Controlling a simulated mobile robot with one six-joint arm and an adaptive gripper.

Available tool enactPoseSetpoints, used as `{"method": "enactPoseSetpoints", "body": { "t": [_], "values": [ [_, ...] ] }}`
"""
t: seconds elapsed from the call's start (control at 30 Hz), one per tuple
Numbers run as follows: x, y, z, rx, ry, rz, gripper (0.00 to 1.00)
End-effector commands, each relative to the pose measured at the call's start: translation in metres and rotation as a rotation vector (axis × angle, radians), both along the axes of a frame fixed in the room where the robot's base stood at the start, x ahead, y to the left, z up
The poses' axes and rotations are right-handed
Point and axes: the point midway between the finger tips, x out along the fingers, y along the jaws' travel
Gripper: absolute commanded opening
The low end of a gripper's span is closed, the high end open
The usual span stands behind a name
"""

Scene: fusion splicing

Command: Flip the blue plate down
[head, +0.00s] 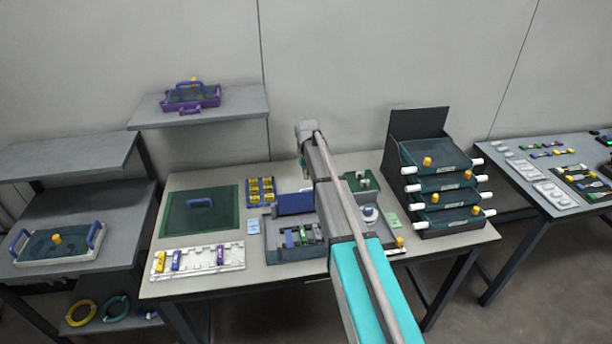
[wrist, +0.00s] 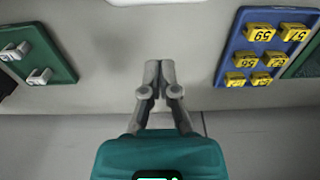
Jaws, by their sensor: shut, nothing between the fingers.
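The blue plate (head: 296,203) stands raised at the back of a grey device (head: 279,251) on the middle table in the head view. Its broad face shows above the device's bed of small parts. The wrist view does not show the blue plate. My gripper (wrist: 160,68) is shut and empty in the wrist view, above bare table between a blue tray and a green tray. In the head view my arm reaches across the table just right of the plate, and I cannot make out the fingertips.
A blue tray (head: 247,192) of yellow blocks, also in the wrist view (wrist: 232,55), lies left of the plate. A green tray (wrist: 42,50) with white pieces is at the wrist view's left. A green mat (head: 225,221), white rack (head: 206,262) and stacked drawers (head: 437,190) flank the device.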

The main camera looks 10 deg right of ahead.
Motion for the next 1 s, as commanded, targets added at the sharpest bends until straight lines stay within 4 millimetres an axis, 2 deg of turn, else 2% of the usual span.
{"method": "enactPoseSetpoints", "body": {
  "t": [0.03, 0.33, 0.4, 0.6, 1.0],
  "values": [
    [0.000, 0.000, -0.008, 0.000, 0.000, 0.000, 0.00],
    [0.001, 0.000, -0.027, 0.000, 0.000, 0.000, 0.00],
    [-0.012, 0.000, -0.018, 0.000, 0.000, 0.000, 0.00],
    [-0.030, 0.000, -0.012, 0.000, 0.000, 0.000, 0.00],
    [-0.037, 0.000, -0.011, 0.000, 0.000, 0.000, 0.00]
  ]
}}
